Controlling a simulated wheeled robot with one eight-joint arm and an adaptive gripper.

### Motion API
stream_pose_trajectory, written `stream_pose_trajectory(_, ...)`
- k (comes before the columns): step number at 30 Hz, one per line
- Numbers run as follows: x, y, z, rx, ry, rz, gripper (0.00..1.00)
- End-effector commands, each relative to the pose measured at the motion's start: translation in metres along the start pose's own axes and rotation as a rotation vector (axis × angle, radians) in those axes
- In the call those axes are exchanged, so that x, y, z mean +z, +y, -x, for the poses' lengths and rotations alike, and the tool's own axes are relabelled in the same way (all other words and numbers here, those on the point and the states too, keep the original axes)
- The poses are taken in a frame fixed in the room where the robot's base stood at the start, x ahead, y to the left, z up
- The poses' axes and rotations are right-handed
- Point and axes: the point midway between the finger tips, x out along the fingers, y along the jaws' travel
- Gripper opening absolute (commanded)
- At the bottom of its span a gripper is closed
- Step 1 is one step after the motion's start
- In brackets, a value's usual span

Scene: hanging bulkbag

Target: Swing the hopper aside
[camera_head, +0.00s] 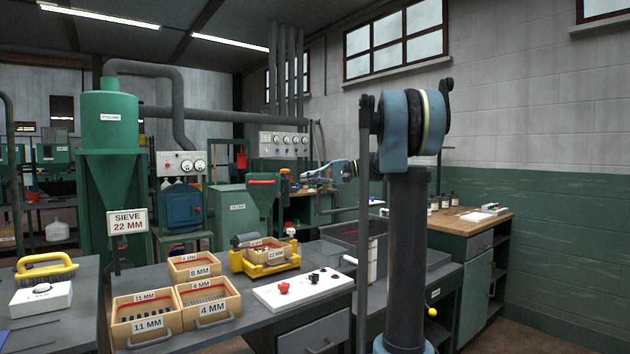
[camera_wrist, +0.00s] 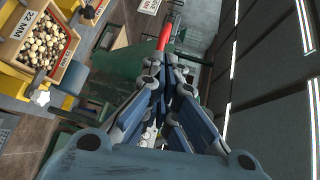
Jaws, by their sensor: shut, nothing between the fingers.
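The green hopper (camera_head: 262,201) stands beyond the bench in the middle of the head view, with a red bar (camera_head: 262,182) across its top. My gripper (camera_head: 304,175) is to the right of the hopper, at the end of my outstretched arm. In the wrist view, my gripper (camera_wrist: 168,66) has its fingers drawn together with nothing between them. A red bar (camera_wrist: 165,36) shows just beyond the fingertips, with green surface (camera_wrist: 125,65) beside it. I cannot tell whether the fingertips touch the bar.
A yellow sieve stand (camera_head: 262,265) holds a box labelled 22 MM, also seen in the wrist view (camera_wrist: 30,40). Wooden sieve boxes (camera_head: 148,318) and a white control panel (camera_head: 302,289) sit on the near bench. A green cyclone (camera_head: 108,122) stands left of the hopper.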

Motion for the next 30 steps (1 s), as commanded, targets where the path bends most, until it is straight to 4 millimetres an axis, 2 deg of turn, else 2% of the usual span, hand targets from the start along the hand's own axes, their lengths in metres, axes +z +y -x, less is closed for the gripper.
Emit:
stream_pose_trajectory(1,0.001,0.0,-0.011,0.0,-0.003,0.001,0.0)
stream_pose_trajectory(9,0.001,0.0,-0.057,0.0,-0.003,0.002,0.0)
stream_pose_trajectory(15,0.001,0.0,-0.08,0.0,-0.001,0.002,0.0)
stream_pose_trajectory(22,0.001,0.0,-0.089,0.0,-0.001,0.001,0.0)
stream_pose_trajectory(29,0.0,0.0,-0.089,0.0,-0.001,0.002,0.0)
stream_pose_trajectory(30,-0.001,0.001,-0.085,0.0,0.002,0.001,0.0)
